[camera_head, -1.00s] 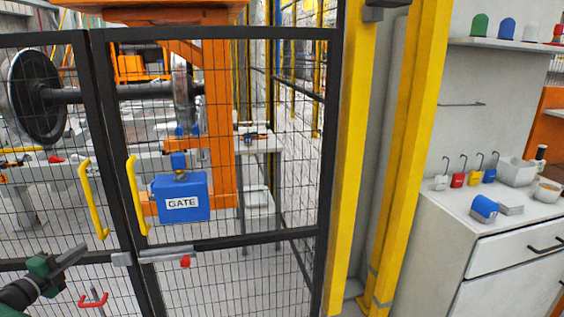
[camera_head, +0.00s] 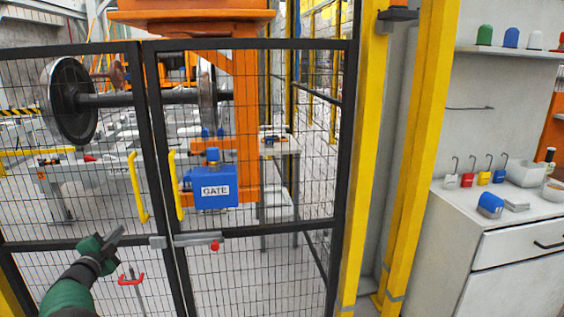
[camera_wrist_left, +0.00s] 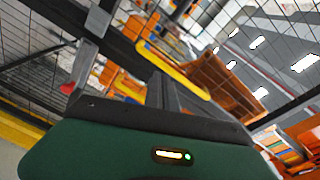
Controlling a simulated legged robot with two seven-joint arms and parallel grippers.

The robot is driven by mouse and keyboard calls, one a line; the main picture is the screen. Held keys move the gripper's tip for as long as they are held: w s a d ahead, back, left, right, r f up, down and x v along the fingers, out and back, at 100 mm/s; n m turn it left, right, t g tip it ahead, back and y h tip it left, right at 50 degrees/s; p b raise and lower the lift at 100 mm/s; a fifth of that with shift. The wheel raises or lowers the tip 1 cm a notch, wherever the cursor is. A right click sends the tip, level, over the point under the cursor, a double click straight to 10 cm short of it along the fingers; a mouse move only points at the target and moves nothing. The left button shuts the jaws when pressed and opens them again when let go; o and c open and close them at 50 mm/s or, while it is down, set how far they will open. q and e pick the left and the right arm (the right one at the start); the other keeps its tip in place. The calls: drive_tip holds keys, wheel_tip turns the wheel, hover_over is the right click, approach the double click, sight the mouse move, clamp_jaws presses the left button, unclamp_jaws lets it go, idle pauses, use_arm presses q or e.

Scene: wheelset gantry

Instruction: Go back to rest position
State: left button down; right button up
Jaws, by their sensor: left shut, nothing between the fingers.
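My left gripper (camera_head: 117,235) comes in from the lower left of the head view, in front of the mesh gate. Its grey fingers are shut with nothing between them, pointing up and right. In the left wrist view the shut fingers (camera_wrist_left: 165,92) point toward the fence. The gate (camera_head: 160,140) has black frames and two yellow handles (camera_head: 139,188). My right gripper is not in view.
A wheelset (camera_head: 72,100) and orange gantry (camera_head: 245,120) stand behind the mesh. Yellow posts (camera_head: 410,150) rise to the right. A white cabinet (camera_head: 515,265) at the right bears padlocks (camera_head: 484,177), a blue item (camera_head: 490,205) and bowls.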

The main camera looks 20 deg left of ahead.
use_arm(q)
drive_tip(key=s+d+f+n+g+h, duration=0.1)
drive_tip(key=d+f+n+g, duration=0.4)
drive_tip(key=d, duration=0.7)
drive_tip(key=s+d+f+n+g, duration=0.15)
drive_tip(key=d+f+n, duration=0.35)
drive_tip(key=d, duration=0.7)
drive_tip(key=s+d+f+g+h, duration=0.2)
drive_tip(key=s+d+f+g, duration=0.25)
drive_tip(key=s+d, duration=0.8)
drive_tip(key=s+d+f+g+h, duration=0.3)
drive_tip(key=s+d+f, duration=0.3)
drive_tip(key=s+d, duration=0.65)
wheel_tip(320, 180, up, 16)
drive_tip(key=w+p, duration=0.1)
drive_tip(key=p, duration=1.5)
drive_tip(key=shift+f, duration=0.25)
